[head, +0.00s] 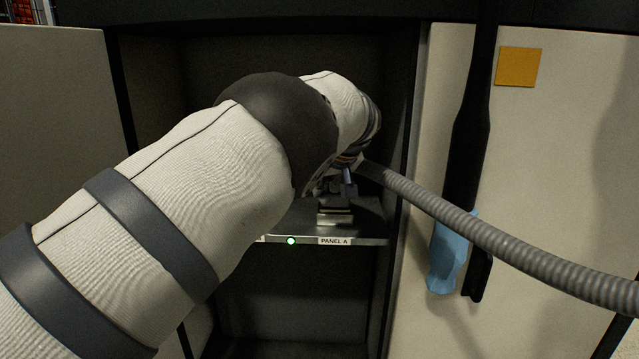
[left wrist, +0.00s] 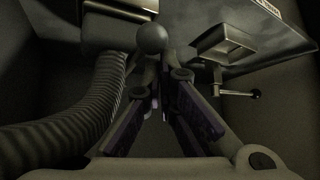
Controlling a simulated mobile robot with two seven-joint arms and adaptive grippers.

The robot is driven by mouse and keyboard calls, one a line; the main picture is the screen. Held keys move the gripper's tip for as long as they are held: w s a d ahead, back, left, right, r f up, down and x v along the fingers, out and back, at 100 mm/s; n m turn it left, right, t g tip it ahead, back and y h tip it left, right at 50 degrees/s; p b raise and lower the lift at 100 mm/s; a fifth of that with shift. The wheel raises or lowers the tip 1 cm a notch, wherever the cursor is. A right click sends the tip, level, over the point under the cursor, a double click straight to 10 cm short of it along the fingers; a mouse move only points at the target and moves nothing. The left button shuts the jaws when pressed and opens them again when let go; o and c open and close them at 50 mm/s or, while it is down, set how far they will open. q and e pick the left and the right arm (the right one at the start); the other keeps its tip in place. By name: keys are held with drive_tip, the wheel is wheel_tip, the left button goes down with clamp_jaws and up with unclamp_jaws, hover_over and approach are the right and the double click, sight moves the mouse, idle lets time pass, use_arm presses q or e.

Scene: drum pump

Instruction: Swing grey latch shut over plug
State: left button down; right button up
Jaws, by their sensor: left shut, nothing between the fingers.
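The grey latch's ball-ended handle (left wrist: 152,39) shows in the left wrist view, just beyond my left gripper (left wrist: 160,83). The gripper is shut and empty; I cannot tell whether its tips touch the handle. The plug end (left wrist: 118,22) of the grey ribbed hose (left wrist: 92,110) is at the upper left there, beside the handle; how it sits is unclear in the dark. In the head view the left gripper (head: 348,178) is mostly hidden behind my arm, above the panel shelf (head: 372,232). The latch and plug are hidden there. My right gripper is out of view.
A second socket block (left wrist: 225,46) with a ball-ended lever (left wrist: 240,94) is on the right in the wrist view. The hose (head: 470,228) crosses the cabinet opening on the right. A green light (head: 291,241) and PANEL A label (head: 335,241) mark the shelf edge. A blue-ended tool (head: 452,255) hangs outside.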

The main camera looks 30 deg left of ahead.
use_arm(q)
drive_tip(key=v, duration=1.2)
